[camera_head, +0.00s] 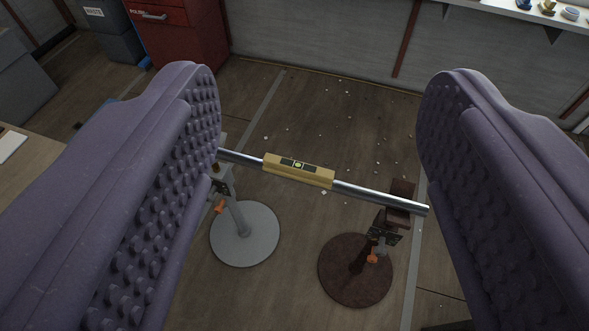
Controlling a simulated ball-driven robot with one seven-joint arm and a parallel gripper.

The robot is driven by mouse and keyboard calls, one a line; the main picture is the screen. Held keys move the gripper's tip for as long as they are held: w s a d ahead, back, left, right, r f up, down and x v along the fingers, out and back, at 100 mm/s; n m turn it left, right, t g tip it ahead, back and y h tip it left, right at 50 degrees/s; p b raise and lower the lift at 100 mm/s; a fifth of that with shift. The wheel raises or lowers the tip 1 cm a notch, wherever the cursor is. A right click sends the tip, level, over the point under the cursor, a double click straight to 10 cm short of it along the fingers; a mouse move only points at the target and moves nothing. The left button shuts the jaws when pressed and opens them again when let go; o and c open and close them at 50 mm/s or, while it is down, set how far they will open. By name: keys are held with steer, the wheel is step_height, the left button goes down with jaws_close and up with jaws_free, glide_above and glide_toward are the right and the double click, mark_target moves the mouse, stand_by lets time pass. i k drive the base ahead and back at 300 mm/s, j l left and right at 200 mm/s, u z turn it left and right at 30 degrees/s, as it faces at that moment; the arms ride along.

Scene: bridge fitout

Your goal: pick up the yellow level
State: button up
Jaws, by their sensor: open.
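The yellow level (299,171) is a small bar with a dark panel and a round vial on top. It sits on a metal pipe (378,196) that slopes down to the right in the picture. My gripper (320,105) is open, with two purple studded fingers left and right of the level and nothing between them touching it. The left finger hides part of the pipe's left support.
The pipe rests on two stands, one with a grey round base (245,234) and one with a dark brown base (355,270). A red cabinet (180,35) stands at the back left. A white shelf (510,12) with small items is at the upper right. Pale bits litter the floor.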

mark_target(274, 164)
steer(key=i+j+z, duration=0.25)
steer(key=i+j, duration=0.2)
steer(key=i, duration=0.35)
steer(key=i+j+z, duration=0.3)
steer(key=i+j, duration=0.35)
steer(key=i, duration=0.1)
